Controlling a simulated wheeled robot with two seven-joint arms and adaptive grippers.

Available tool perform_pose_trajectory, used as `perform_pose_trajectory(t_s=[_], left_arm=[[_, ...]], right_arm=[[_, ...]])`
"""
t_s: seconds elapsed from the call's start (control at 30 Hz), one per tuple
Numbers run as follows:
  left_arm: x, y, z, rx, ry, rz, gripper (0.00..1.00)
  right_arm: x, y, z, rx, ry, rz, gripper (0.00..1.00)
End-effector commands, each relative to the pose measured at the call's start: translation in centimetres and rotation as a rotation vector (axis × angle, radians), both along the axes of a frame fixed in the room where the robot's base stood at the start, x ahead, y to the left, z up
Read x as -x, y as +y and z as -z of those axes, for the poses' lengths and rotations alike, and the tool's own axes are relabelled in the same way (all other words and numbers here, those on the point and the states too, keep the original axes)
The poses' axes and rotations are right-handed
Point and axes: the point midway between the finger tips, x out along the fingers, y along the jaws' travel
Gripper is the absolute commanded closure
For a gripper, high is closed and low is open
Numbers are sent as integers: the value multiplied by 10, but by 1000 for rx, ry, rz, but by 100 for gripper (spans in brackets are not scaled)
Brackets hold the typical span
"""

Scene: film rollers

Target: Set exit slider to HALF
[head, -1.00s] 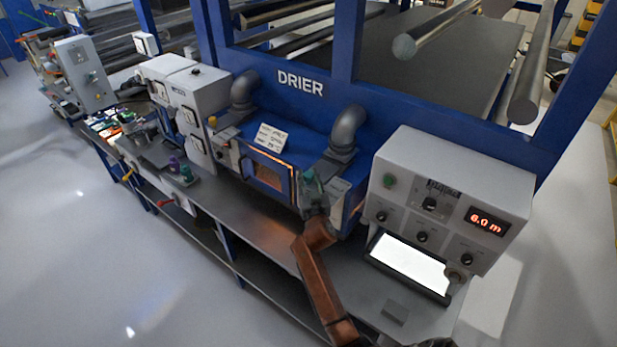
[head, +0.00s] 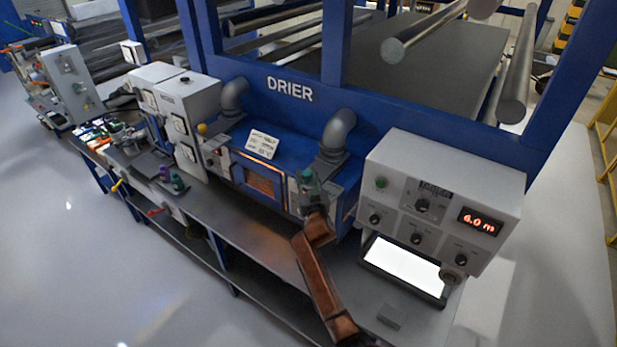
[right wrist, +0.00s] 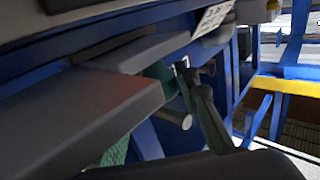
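My right gripper (head: 309,190) is at the front of the blue drier (head: 290,90), right of its glowing window (head: 262,178). It covers part of the small pale panel (head: 333,190) there. In the right wrist view, large grey gripper parts with green pads (right wrist: 160,78) fill the left and bottom. Just beyond them are a dark lever-like part (right wrist: 207,112) and a short grey cylinder (right wrist: 175,118). I cannot tell which part is the exit slider, its setting, or whether the gripper touches it. The finger gap is unclear. My left gripper is not in view.
A grey control box (head: 440,190) with knobs and a red "6.0 m" display stands right of my right arm, above a lit white panel (head: 405,265). Grey pipes (head: 338,135) rise above the drier. A grey bench (head: 265,240) runs along the front; the floor at left is clear.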

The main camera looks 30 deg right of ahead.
Motion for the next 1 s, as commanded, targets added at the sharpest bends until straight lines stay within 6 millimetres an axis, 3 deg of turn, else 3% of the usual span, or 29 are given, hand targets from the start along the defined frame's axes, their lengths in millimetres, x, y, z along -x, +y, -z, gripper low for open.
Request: perform_pose_trajectory(t_s=[0.2, 0.57, 0.67, 1.0], left_arm=[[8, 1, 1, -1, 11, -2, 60], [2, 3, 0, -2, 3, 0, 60], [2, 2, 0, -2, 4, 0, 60], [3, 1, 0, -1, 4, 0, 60]], right_arm=[[1, -1, 0, 0, 0, 2, 55], [6, 0, 1, 0, 1, 2, 55], [17, 4, 1, -1, 1, 2, 55], [83, 26, 1, -2, -1, 1, 55]])
